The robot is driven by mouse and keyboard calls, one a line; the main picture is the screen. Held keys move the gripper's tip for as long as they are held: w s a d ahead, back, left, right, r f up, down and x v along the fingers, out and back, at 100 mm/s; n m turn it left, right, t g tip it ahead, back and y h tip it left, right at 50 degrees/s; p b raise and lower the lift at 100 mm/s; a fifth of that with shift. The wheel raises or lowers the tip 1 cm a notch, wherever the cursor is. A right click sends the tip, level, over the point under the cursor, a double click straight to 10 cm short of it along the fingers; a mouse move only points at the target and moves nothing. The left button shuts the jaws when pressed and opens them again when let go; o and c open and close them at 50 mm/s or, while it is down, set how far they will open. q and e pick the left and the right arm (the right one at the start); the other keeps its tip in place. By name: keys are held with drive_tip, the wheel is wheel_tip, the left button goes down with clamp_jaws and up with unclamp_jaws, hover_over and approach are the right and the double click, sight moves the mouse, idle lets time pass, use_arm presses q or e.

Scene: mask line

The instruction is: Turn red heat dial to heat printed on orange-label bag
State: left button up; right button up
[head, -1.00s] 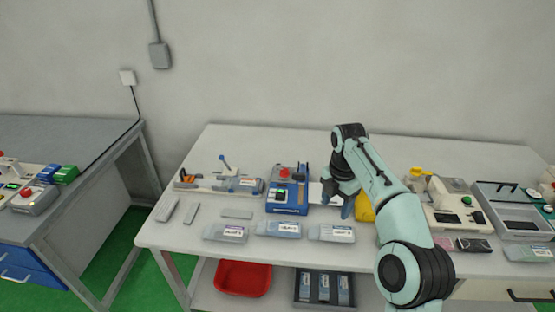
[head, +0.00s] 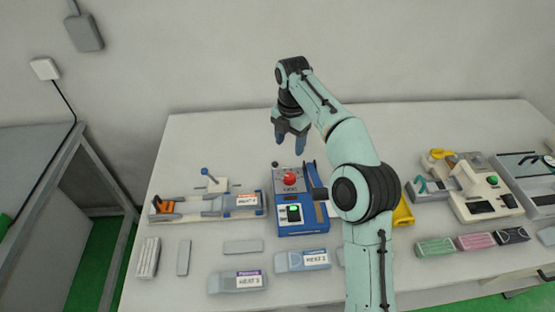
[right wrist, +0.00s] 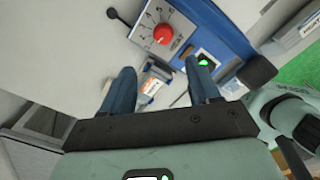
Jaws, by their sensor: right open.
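The red heat dial (head: 289,179) sits on a grey panel on top of the blue sealer (head: 302,226). In the right wrist view the dial (right wrist: 162,34) has a ring of numbers around it; its exact setting is hard to read. The orange-label bag (head: 241,212) lies in the tray fixture left of the sealer, its heat number too small to read surely. It also shows between my fingers in the right wrist view (right wrist: 154,86). My right gripper (head: 288,150) is open and empty above the dial, apart from it. My left gripper is out of view.
A purple-label bag (head: 237,282) and a blue-label bag (head: 303,260) lie in front. A green button (head: 294,213) is on the sealer's front. A cream machine (head: 480,190) and coloured packs stand at right. The wall is behind the table.

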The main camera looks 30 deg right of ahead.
drive_tip(key=b, duration=0.2)
hover_over(290, 176)
drive_tip(key=f, duration=0.5)
drive_tip(key=shift+s+f, duration=0.1)
drive_tip(key=shift+s, duration=0.1)
wheel_tip(290, 176, down, 7)
drive_tip(key=shift+w+b, duration=0.15)
drive_tip(key=shift+b, duration=0.8)
drive_tip(key=shift+f, duration=0.45)
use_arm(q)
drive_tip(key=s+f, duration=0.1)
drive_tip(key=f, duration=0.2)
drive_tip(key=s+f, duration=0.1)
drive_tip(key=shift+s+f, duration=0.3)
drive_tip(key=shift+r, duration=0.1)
use_arm(e)
drive_tip(key=c, duration=1)
